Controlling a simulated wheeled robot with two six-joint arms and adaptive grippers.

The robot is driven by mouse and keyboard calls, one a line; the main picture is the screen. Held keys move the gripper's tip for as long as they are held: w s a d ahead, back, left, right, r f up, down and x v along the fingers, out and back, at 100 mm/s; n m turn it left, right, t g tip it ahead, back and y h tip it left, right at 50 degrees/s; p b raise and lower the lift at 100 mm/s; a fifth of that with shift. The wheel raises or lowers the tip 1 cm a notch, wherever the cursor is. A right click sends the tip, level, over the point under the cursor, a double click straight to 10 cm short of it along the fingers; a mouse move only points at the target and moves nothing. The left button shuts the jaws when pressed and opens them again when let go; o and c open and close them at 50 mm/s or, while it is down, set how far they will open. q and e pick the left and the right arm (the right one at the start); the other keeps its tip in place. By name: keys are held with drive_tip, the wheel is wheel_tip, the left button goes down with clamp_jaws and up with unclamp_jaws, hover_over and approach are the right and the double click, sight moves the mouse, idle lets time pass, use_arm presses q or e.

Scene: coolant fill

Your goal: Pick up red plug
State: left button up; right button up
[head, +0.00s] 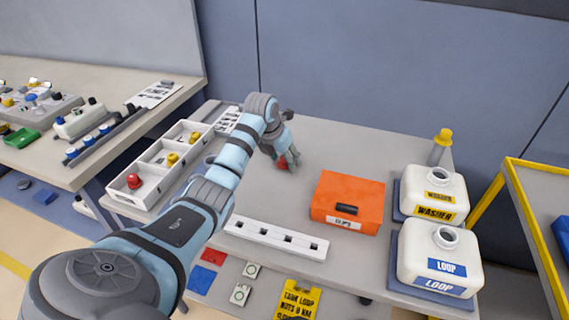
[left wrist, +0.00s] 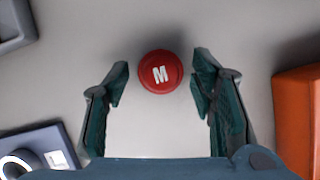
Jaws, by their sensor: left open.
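The red plug (left wrist: 161,72) is a round red cap marked with a white M, standing on the grey table. In the left wrist view it lies just beyond and between the two fingertips, with a gap to each. My left gripper (left wrist: 159,85) is open and empty around that spot. In the head view the red plug (head: 283,163) shows only in part beside my left gripper (head: 291,164), whose fingers point down at the table. My right gripper is not in view.
An orange case (head: 347,199) stands right of the gripper. White jugs marked WASHER (head: 434,193) and LOOP (head: 440,255) are at the right. A divided white tray (head: 163,157) holds red and yellow plugs. A slotted white rack (head: 276,238) lies at the front.

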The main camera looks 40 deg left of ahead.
use_arm(q)
drive_tip(key=shift+c, duration=0.2)
drive_tip(key=c, duration=0.6)
drive_tip(key=shift+r, duration=0.1)
wheel_tip(320, 180, up, 20)
drive_tip(key=p, duration=0.3)
drive_tip(key=shift+d, duration=0.15)
